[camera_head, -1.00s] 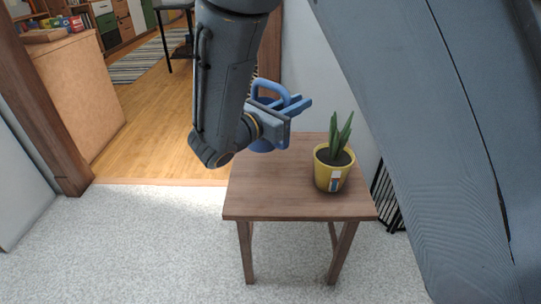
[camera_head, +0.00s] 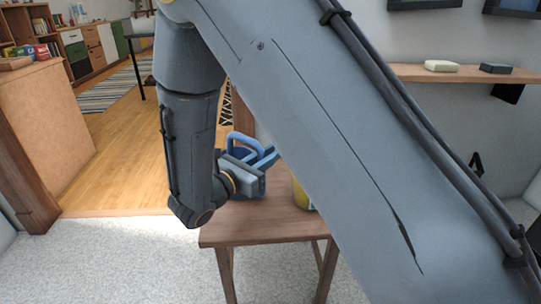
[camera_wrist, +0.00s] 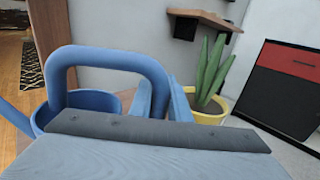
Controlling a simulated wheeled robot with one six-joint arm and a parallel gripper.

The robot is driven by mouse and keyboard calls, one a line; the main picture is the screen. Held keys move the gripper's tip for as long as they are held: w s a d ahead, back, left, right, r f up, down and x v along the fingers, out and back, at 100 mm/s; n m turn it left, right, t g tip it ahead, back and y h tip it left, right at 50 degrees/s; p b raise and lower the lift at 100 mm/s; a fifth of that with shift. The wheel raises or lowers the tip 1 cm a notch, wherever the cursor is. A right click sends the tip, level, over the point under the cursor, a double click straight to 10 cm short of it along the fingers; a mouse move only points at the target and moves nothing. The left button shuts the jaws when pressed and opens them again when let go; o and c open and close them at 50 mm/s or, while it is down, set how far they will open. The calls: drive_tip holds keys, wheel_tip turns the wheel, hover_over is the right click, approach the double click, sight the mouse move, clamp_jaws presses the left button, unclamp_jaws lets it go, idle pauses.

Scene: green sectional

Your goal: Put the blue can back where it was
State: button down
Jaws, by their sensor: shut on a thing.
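The blue can (camera_head: 258,186) is a watering can with a looped handle. It is upright at the back left of the small wooden table (camera_head: 233,226). My gripper (camera_head: 268,157) is shut on it, and the arm partly hides it. I cannot tell whether its base touches the table. In the wrist view the can's handle (camera_wrist: 107,55) arches left of my gripper's fingers (camera_wrist: 160,98), and its open body (camera_wrist: 90,101) shows below. The gripper's housing hides the lower part.
A yellow pot (camera_head: 299,196) is mostly behind my arm; the wrist view shows its green plant (camera_wrist: 211,70). A wall shelf (camera_head: 400,73) holds small boxes at right. A wooden cabinet (camera_head: 45,130) stands left. A dark cabinet with a red front (camera_wrist: 285,85) is at right in the wrist view.

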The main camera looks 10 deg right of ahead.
drive_tip(key=shift+f, duration=0.1)
drive_tip(key=c, duration=1.7)
unclamp_jaws()
drive_tip(key=shift+o, duration=0.2)
